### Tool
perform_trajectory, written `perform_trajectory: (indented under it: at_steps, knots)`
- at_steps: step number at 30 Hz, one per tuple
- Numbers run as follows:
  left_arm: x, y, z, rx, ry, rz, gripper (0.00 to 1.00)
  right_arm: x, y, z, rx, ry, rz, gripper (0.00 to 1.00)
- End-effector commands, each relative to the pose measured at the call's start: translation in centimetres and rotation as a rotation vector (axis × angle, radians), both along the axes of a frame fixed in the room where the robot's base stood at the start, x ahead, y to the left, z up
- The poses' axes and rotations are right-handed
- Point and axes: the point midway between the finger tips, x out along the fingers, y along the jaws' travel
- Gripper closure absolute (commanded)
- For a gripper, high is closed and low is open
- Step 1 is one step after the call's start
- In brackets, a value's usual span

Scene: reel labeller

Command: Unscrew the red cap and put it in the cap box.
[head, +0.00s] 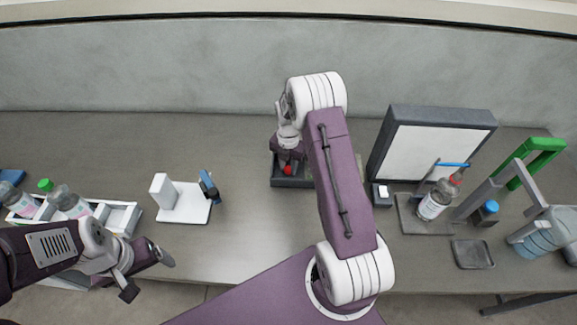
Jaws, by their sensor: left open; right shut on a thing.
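A red cap (288,170) is at the tips of my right gripper (288,164), over the dark open box (292,184) at the middle back of the bench. The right gripper is shut on it, pointing down; whether the cap touches the box floor is unclear. A clear bottle with a white label (432,204) stands on the grey stand (411,222) at the right; a small red part shows near its top, too small to identify. My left gripper (148,274) is open and empty at the front left, near the bench edge.
A white crate (121,216) with bottles, one green-capped, stands at the left. A white stand (184,208) with a blue-and-dark device is beside it. A grey-framed panel (433,150), a shallow dark tray (472,254) and a green-handled frame (541,146) occupy the right. The bench's centre front is clear.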

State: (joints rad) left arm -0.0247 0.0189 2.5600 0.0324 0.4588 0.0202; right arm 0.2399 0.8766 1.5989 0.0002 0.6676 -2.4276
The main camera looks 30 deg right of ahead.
Motion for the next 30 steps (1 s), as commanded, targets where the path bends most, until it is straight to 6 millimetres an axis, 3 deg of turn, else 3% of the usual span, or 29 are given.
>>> perform_trajectory:
  at_steps: [12,13,15,24,27,30]
  knots:
    - [0.0,0.0,-0.2,0.0,0.0,0.0,0.18,0.0,0.0,-1.0,0.0,-0.001,0.0,1.0]
    - [0.0,0.0,-0.2,0.0,0.0,0.0,0.18,0.0,0.0,-0.9,0.0,-0.001,0.0,0.68]
    - [0.0,0.0,-0.1,0.0,0.0,0.0,0.18,0.0,0.0,-0.9,0.0,-0.001,0.0,0.51]
    - [0.0,0.0,0.0,0.0,0.0,0.0,0.18,0.0,0.0,-0.7,0.0,-0.001,0.0,0.51]
    - [0.0,0.0,0.0,0.0,0.0,0.0,0.18,0.1,-0.1,0.1,-0.001,-0.004,0.0,0.51]
    - [0.0,0.0,-0.3,0.0,0.0,0.0,0.18,0.2,-0.1,2.3,-0.002,-0.008,0.0,0.51]
